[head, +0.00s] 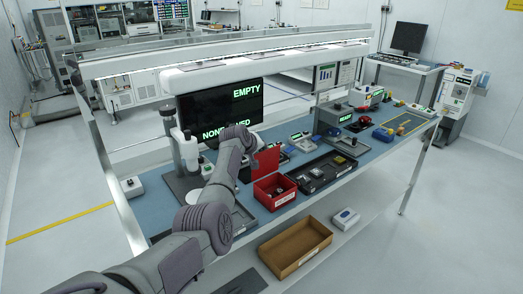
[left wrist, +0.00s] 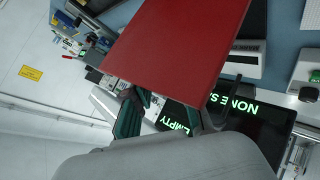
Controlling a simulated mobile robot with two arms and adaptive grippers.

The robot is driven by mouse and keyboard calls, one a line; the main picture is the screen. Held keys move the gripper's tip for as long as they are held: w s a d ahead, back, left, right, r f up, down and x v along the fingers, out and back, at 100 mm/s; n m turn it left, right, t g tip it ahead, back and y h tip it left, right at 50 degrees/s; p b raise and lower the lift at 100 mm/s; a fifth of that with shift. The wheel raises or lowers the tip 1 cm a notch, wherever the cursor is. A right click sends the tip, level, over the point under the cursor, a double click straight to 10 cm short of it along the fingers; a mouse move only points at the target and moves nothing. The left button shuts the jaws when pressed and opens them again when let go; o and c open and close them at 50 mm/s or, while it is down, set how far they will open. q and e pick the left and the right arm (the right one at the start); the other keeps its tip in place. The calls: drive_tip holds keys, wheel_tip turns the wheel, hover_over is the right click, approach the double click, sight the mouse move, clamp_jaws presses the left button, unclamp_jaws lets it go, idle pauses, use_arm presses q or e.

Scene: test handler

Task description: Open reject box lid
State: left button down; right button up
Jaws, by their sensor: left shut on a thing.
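The red reject box (head: 275,194) stands on the blue bench top with its lid (head: 267,162) raised roughly upright at the back. Small items and a white label show on the box. My left arm reaches in from the left, and my left gripper (head: 249,164) is at the lid's left edge, partly hidden by my own wrist. In the left wrist view the lid (left wrist: 180,45) is a large red panel, with its near edge between the dark fingers of my left gripper (left wrist: 170,100), which is shut on it. My right gripper is not in view.
A black tray (head: 318,175) with parts lies right of the box. A monitor (head: 220,108) reading "EMPTY" stands behind my wrist. A microscope-like stand (head: 187,150) is left of it. A brown open bin (head: 295,247) is on the lower shelf.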

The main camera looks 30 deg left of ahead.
use_arm(q)
drive_tip(key=shift+s+a+f, duration=0.1)
drive_tip(key=shift+a+f, duration=0.1)
drive_tip(key=c, duration=1.3)
unclamp_jaws()
drive_tip(key=shift+o, duration=1.1)
drive_tip(key=shift+a+f, duration=0.1)
drive_tip(key=shift+o, duration=0.3)
drive_tip(key=shift+f, duration=0.1)
drive_tip(key=shift+s+r, duration=0.2)
drive_tip(key=shift+r, duration=0.2)
drive_tip(key=v, duration=1.1)
